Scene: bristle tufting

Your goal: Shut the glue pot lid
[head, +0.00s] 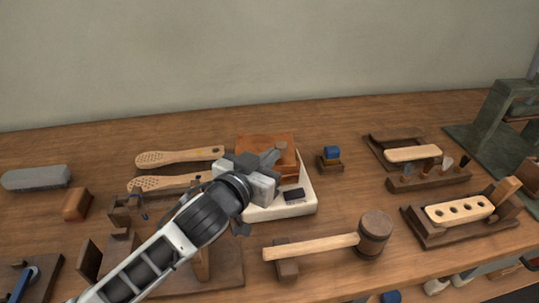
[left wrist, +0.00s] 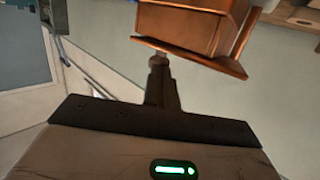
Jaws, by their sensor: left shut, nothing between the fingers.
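The glue pot appears to be the copper-brown box (head: 250,144) in the white tray at the middle of the bench. In the left wrist view the box (left wrist: 190,18) is close, with a flat plate (left wrist: 190,54) jutting out along its lower edge. I cannot tell whether this plate is the lid, or how far the lid stands open. My left gripper (head: 276,154) is shut and empty, its fingertips in front of the box. In the left wrist view its fingertips (left wrist: 160,62) are at or very near the plate; contact is unclear. My right gripper is not in view.
A mallet (head: 372,237) lies in front, wooden brush bodies (head: 180,157) lie left. A small blue-topped block (head: 332,153) and tool racks (head: 430,180) stand right. Bare bench lies behind the pot.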

